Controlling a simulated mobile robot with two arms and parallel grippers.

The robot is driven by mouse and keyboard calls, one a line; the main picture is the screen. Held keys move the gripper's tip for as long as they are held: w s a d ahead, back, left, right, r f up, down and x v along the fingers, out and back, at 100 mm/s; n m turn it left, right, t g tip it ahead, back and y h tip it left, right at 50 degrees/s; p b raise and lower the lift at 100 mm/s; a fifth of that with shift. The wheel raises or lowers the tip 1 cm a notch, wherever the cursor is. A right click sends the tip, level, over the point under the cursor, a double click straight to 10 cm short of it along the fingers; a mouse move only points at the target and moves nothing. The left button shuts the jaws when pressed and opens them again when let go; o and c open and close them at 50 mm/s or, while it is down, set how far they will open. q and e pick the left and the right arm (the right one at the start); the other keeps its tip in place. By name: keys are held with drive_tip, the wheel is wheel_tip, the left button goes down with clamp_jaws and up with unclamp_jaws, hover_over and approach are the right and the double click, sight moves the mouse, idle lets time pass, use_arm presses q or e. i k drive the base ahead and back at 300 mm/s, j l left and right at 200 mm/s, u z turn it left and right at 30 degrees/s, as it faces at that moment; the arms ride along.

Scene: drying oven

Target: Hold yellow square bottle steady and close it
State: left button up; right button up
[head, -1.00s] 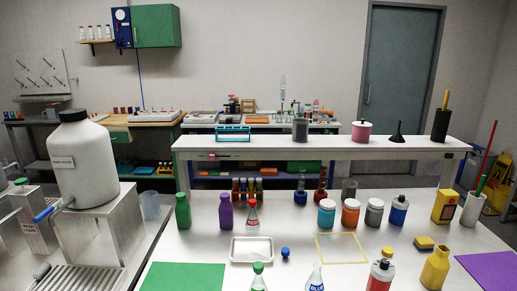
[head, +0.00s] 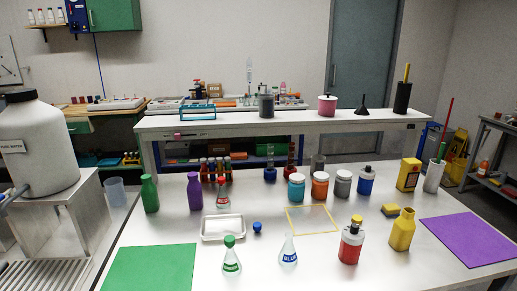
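A yellow bottle (head: 402,232) with a narrower neck stands upright at the right of the white table; I see no separate cap on its neck. A second yellow, box-shaped container (head: 408,175) with a dark label stands behind it. A small blue round piece, perhaps a cap (head: 257,227), lies right of the tray. Neither of my grippers shows in the head view.
A red-and-white bottle (head: 351,242) with a yellow top stands left of the yellow bottle. A white tray (head: 222,240), yellow frame (head: 335,217) and purple mat (head: 468,236) lie on the table.

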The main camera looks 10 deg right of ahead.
sight(404, 227)
drive_tip(key=z, duration=1.3)
